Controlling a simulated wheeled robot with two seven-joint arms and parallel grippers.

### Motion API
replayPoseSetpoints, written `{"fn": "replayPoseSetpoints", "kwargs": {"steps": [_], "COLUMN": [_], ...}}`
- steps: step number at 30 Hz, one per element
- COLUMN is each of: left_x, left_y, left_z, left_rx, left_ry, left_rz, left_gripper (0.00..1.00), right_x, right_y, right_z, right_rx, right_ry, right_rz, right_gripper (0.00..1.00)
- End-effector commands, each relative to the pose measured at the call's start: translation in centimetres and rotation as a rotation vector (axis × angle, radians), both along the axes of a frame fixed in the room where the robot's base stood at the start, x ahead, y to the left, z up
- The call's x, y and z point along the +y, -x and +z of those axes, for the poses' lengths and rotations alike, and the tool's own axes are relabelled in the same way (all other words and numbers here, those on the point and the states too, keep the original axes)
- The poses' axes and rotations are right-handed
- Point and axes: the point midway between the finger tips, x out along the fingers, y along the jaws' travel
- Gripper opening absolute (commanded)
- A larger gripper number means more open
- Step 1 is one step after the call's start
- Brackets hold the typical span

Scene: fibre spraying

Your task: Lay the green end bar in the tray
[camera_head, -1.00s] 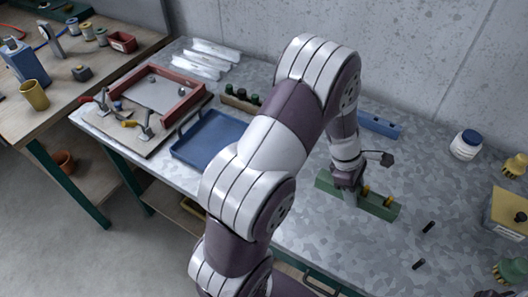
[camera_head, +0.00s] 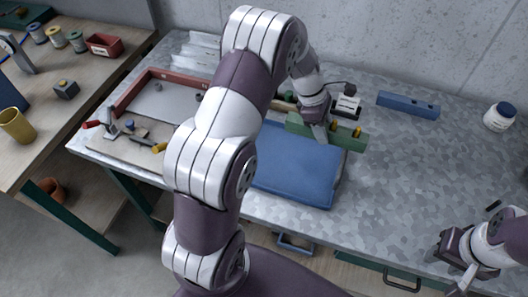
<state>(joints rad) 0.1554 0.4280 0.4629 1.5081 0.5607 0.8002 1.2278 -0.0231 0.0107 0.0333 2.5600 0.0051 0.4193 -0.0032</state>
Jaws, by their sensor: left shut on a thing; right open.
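The green end bar (camera_head: 350,141), with yellow knobs on it, is at the far edge of the blue tray (camera_head: 325,202). My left gripper (camera_head: 320,131) is shut on the bar and partly covers it from above. I cannot tell whether the bar touches the tray or is held above it. The tray lies on the grey table, and my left arm hides its left part. The visible tray floor is empty. My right gripper (camera_head: 452,255) is open and empty at the lower right, near the table's front edge.
A blue bar (camera_head: 408,104) lies behind and right of the tray. A red-framed fixture (camera_head: 146,91) with clamps is at left. The table right of the tray is clear.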

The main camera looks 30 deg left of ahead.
Motion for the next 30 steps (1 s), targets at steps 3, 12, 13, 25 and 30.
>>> {"fn": "replayPoseSetpoints", "kwargs": {"steps": [3,12,13,25,30], "left_x": [0.6,5.9,6.5,10.1,10.2], "left_y": [0.6,3.5,3.9,5.9,5.8], "left_z": [-0.3,-3.7,-4.2,-9.0,-10.9], "left_rx": [0.0,0.003,0.004,0.003,-0.001], "left_ry": [0.0,0.001,0.002,0.002,0.0], "left_rz": [0.015,0.024,0.023,0.016,0.017], "left_gripper": [0.0,0.0,0.0,0.0,0.0], "right_x": [0.0,0.0,0.0,0.0,0.0], "right_y": [0.0,0.0,0.0,0.0,0.0], "right_z": [0.2,1.5,1.6,2.9,3.2], "right_rx": [0.0,0.0,0.0,0.0,0.0], "right_ry": [0.0,0.0,0.0,0.0,0.0], "right_rz": [0.0,0.0,0.0,0.0,0.0], "right_gripper": [0.44,0.44,0.44,0.44,0.44]}}
